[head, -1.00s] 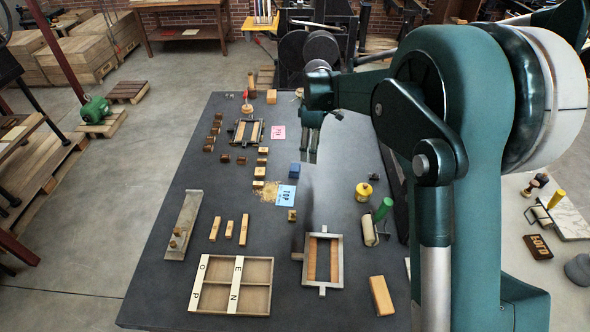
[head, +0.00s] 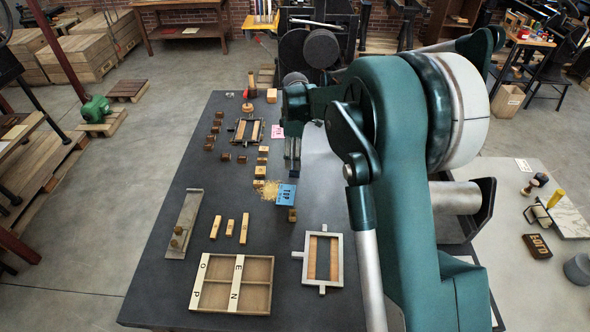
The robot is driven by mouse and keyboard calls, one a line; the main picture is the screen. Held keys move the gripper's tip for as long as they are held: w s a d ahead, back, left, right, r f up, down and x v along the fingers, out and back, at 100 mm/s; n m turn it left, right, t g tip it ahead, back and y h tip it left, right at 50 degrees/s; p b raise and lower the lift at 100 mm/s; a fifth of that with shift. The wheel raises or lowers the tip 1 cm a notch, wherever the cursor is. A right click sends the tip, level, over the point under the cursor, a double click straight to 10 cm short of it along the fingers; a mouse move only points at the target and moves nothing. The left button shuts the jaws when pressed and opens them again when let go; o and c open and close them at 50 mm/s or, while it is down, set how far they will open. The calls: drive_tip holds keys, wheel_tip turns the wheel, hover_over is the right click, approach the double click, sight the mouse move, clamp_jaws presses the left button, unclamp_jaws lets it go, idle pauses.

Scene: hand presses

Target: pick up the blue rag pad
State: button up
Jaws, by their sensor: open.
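The gripper is open. I cannot tell from this view whether the fingertips are beside the pad or still above it.
A pink card (head: 278,131) lies behind. A metal frame (head: 336,258) and a divided wooden tray (head: 257,284) lie nearer. My arm covers the table's right side.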

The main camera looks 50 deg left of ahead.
drive_tip(key=shift+f, duration=0.65)
drive_tip(key=shift+f, duration=0.15)
drive_tip(key=shift+a+f, duration=0.1)
drive_tip(key=shift+f, duration=2.35)
drive_tip(key=c, duration=0.9)
